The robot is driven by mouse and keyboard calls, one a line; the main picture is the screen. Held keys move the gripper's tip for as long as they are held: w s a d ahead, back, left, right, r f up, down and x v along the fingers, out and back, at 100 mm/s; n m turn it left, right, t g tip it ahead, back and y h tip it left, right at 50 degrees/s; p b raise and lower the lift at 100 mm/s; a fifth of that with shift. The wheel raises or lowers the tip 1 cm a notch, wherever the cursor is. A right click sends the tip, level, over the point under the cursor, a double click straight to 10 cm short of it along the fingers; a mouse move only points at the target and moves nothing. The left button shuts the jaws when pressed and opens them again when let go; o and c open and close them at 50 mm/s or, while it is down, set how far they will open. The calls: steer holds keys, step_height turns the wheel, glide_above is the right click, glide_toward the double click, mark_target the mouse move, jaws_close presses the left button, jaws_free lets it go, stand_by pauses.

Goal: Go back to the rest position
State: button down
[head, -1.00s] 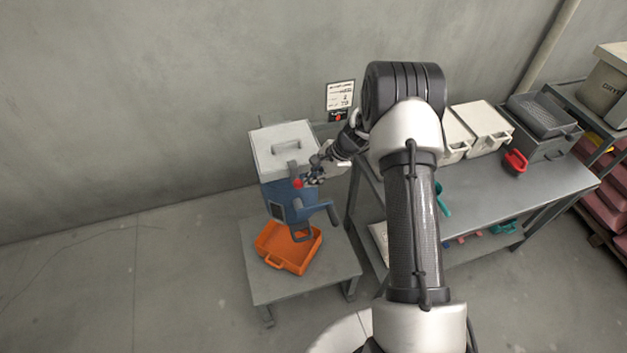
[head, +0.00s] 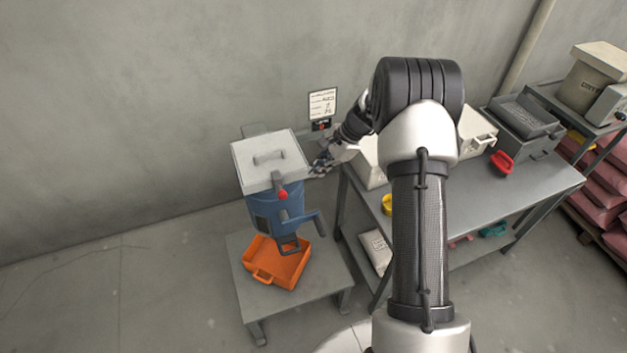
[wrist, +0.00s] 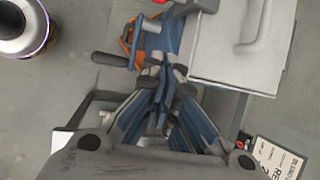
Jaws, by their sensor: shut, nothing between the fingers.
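My gripper (head: 322,164) is shut and empty. In the head view it is just right of the blue machine (head: 278,212) with the pale grey lid (head: 270,160), close to the lid's right edge; I cannot tell whether they touch. In the wrist view my gripper (wrist: 168,82) has its fingertips together, beside the lid (wrist: 245,50), with the machine's dark-handled crank (wrist: 118,61) above left. The machine stands on a low grey stand, and an orange tray (head: 262,279) lies at its foot. The tray is partly hidden by the machine's spout.
A grey metal table (head: 535,186) with pale bins (head: 476,132), a dark grey box (head: 522,143) and a red scoop (head: 502,163) stands at the right. A sign (head: 322,104) is behind my gripper. Open floor lies at the left.

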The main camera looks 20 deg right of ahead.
steer(key=shift+r, duration=0.35)
steer(key=shift+d, duration=0.1)
steer(key=s+a+r+n+h+b, duration=0.1)
steer(key=s+a+r+n+b, duration=0.35)
steer(key=s+r, duration=0.2)
steer(key=s+a+r+n+h+b, duration=0.2)
steer(key=s+a+r+n+b, duration=0.25)
steer(key=s, duration=0.35)
steer(key=s+a+f+n+t+h+b, duration=0.1)
steer(key=s+n+b, duration=0.3)
steer(key=s, duration=0.6)
steer(key=s+f+n+t+h+b, duration=0.1)
steer(key=s+f+n+b, duration=0.2)
steer(key=s, duration=0.8)
steer(key=shift+s+a+f+n+b, duration=0.2)
steer(key=shift+a+f+n+b, duration=0.2)
steer(key=shift+n+b, duration=0.4)
